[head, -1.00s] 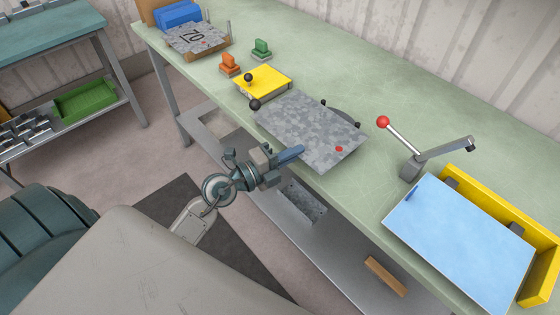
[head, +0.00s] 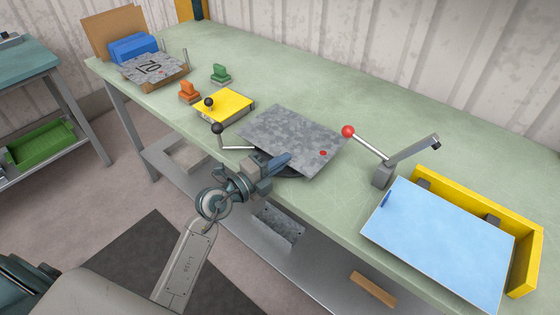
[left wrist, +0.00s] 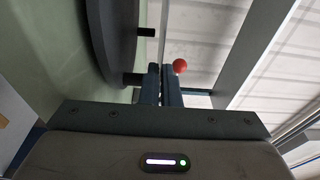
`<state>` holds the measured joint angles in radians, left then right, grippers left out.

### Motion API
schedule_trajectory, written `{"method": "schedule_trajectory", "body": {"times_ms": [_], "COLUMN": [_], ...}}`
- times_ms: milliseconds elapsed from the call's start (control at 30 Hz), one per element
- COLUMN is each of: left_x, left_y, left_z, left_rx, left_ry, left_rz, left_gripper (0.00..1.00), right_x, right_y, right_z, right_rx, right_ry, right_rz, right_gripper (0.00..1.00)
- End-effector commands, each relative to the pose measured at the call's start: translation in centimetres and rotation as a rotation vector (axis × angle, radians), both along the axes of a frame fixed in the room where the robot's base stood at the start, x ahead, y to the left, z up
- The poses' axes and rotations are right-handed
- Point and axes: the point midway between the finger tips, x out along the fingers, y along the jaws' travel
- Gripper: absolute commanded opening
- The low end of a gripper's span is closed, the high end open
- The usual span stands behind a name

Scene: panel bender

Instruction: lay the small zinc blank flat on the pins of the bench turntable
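The small zinc blank (head: 290,133), a mottled grey sheet with a red dot, is held level above the bench turntable (head: 278,169). The turntable's dark disc shows only along the blank's near edge; the rest is hidden. My left gripper (head: 281,164) is shut on the blank's near edge. In the left wrist view the fingers (left wrist: 161,84) pinch the blank (left wrist: 163,30), seen edge-on. Beside it the turntable disc (left wrist: 110,40) has pins (left wrist: 146,32) pointing at the blank, with a small gap. My right gripper is not in view.
A black-knobbed lever (head: 218,129) and a yellow block (head: 225,105) lie left of the blank. A red-knobbed lever (head: 348,131) stands close on its right. Further right, a blue sheet (head: 440,235) rests by a yellow frame (head: 526,265). The bench behind is clear.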

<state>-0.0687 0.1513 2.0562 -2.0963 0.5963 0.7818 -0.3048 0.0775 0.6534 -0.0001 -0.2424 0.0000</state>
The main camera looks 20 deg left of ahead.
Motion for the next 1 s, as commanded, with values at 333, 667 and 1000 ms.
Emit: {"method": "schedule_trajectory", "body": {"times_ms": [333, 667, 1000], "left_x": [0.0, 0.0, -0.01], "left_y": [0.0, -0.01, 0.0], "left_z": [-0.1, -0.6, -0.66], "left_rx": [-0.001, -0.002, -0.001], "left_ry": [-0.002, -0.001, -0.001], "left_rz": [0.0, 0.0, 0.0], "left_gripper": [0.0, 0.0, 0.28], "right_x": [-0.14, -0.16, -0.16], "right_y": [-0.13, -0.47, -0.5], "right_z": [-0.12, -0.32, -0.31], "right_rx": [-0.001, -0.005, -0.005], "right_ry": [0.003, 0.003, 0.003], "right_rz": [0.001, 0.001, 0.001], "right_gripper": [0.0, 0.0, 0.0]}}
